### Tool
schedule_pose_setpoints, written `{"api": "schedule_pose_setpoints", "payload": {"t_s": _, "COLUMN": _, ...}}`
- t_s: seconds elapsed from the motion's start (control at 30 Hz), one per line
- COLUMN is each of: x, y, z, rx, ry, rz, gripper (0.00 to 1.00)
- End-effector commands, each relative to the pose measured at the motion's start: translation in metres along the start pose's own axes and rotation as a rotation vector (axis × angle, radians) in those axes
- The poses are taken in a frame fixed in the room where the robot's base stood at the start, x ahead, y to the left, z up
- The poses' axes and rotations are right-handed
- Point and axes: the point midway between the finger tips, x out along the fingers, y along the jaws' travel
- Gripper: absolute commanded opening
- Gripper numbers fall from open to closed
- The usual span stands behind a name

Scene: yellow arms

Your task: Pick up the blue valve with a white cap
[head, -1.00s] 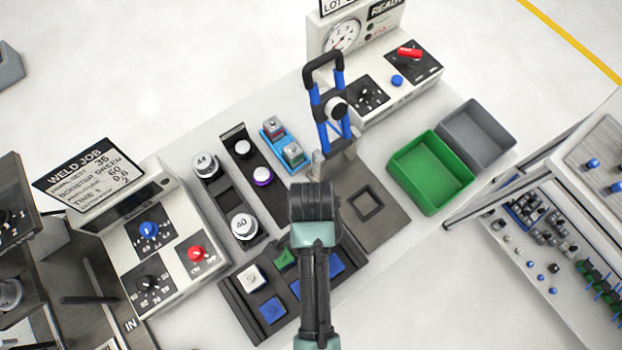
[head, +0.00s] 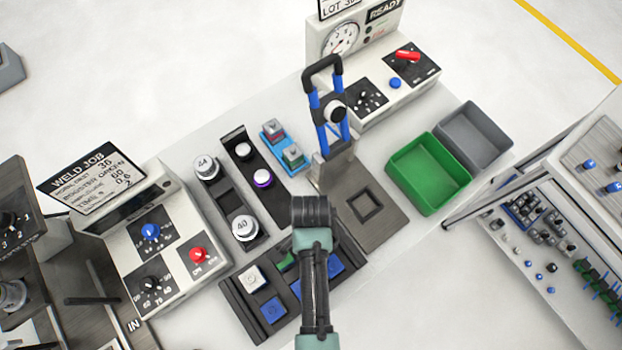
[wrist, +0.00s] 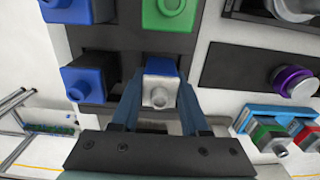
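The blue valve with a white cap (wrist: 160,88) stands in the dark tray, its pale cap facing the wrist camera. My gripper (wrist: 161,98) is open, one blue-grey finger on each side of the valve. Whether the fingers touch it is not clear. In the head view my gripper (head: 312,208) points down over the far edge of the dark tray (head: 232,298) and hides this valve.
Other tray blocks are close beside the valve: a blue one (wrist: 88,80) and a green one (wrist: 168,12). A rail with a purple-ringed knob (head: 262,178) and a small blue tray (head: 273,133) lie nearby. A green bin (head: 428,172) stands right.

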Motion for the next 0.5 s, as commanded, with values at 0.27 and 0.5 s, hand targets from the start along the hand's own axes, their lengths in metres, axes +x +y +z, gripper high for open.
{"api": "schedule_pose_setpoints", "payload": {"t_s": 0.27, "x": -0.0002, "y": 0.0001, "z": 0.0, "rx": 0.0, "ry": 0.0, "rz": 0.0, "gripper": 0.0}}
{"api": "schedule_pose_setpoints", "payload": {"t_s": 0.5, "x": -0.0012, "y": -0.0002, "z": -0.0002, "rx": 0.0, "ry": 0.0, "rz": 0.0, "gripper": 0.0}}
